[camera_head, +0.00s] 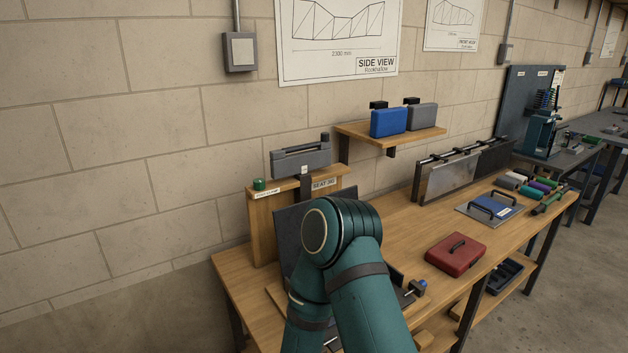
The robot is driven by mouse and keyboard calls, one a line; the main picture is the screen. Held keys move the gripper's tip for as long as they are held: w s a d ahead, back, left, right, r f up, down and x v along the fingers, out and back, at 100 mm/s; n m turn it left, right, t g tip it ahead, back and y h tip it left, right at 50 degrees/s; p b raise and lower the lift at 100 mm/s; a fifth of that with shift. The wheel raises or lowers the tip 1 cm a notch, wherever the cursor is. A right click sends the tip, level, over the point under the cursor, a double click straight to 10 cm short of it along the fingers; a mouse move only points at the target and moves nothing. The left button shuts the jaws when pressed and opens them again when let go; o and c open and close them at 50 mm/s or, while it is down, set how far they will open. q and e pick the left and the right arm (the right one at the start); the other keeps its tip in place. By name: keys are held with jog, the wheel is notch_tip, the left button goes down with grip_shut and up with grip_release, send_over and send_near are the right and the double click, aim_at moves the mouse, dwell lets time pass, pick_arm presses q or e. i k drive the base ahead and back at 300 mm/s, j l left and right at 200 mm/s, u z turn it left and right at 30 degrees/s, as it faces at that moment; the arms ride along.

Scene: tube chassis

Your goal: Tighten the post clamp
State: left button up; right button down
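A wooden stand (264,228) with a label reading "SEAT JIG" rises at the left end of the bench. A green knob (259,184) sits on its top left, above a small white label too small to read surely; I cannot tell whether this is the post clamp's knob. A grey clamp-like block (302,157) sits on top of the stand, over a dark upright post. A dark panel leans at the stand's front, partly hidden by my teal arm, which bends in the middle foreground. Neither gripper shows.
The wooden bench (388,236) holds a red case (456,252), a blue handled plate (493,206) and several coloured rolls. A wall shelf (412,135) carries blue and grey boxes. Mid-bench is partly clear.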

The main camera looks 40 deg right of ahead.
aim_at(258, 183)
jog(key=i+j+z, duration=0.1)
jog(key=z, duration=0.35)
jog(key=j+z, duration=0.2)
jog(key=z, duration=0.25)
jog(key=j+z, duration=0.2)
jog(key=z, duration=0.2)
jog(key=i+j, duration=0.05)
